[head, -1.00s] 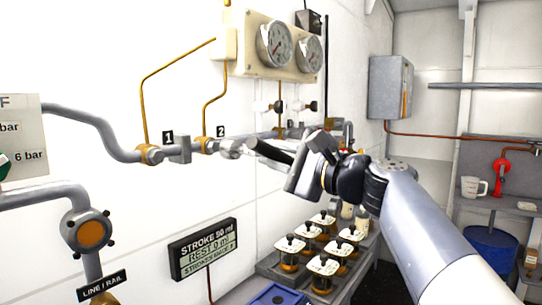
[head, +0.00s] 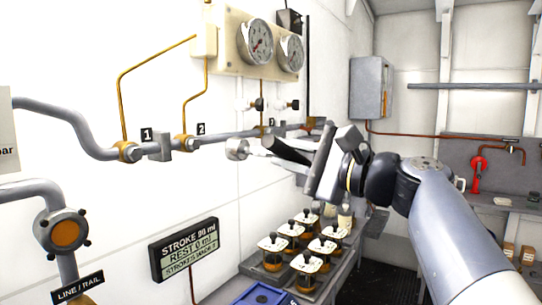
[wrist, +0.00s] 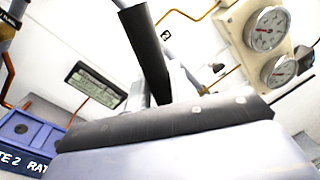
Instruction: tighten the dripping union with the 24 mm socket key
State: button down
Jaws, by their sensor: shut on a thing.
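The socket key has a round metal socket (head: 237,148) and a dark handle (head: 288,150). My gripper (head: 318,162) is shut on the handle. The socket points left towards the pipe and stands apart from union 2 in the picture. The dark handle also shows in the wrist view (wrist: 146,52). Brass-coloured unions sit on the grey pipe along the wall: union 1 (head: 130,152), union 2 (head: 187,145) and, further back, another partly hidden one (head: 265,129). I cannot make out a drip on any of them.
Two gauges (head: 255,42) hang above the pipe. A stroke display (head: 184,250) is on the wall below. Several capped amber jars (head: 305,265) stand on a tray under my gripper, with a blue box (head: 262,293) in front. A grey wall box (head: 371,88) is behind.

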jog(key=r+v, duration=0.1)
jog(key=v, duration=1.4)
jog(key=shift+w+d+r, duration=0.2)
jog(key=shift+d+r, duration=0.1)
jog(key=shift+d, duration=0.1)
jog(key=shift+p, duration=0.3)
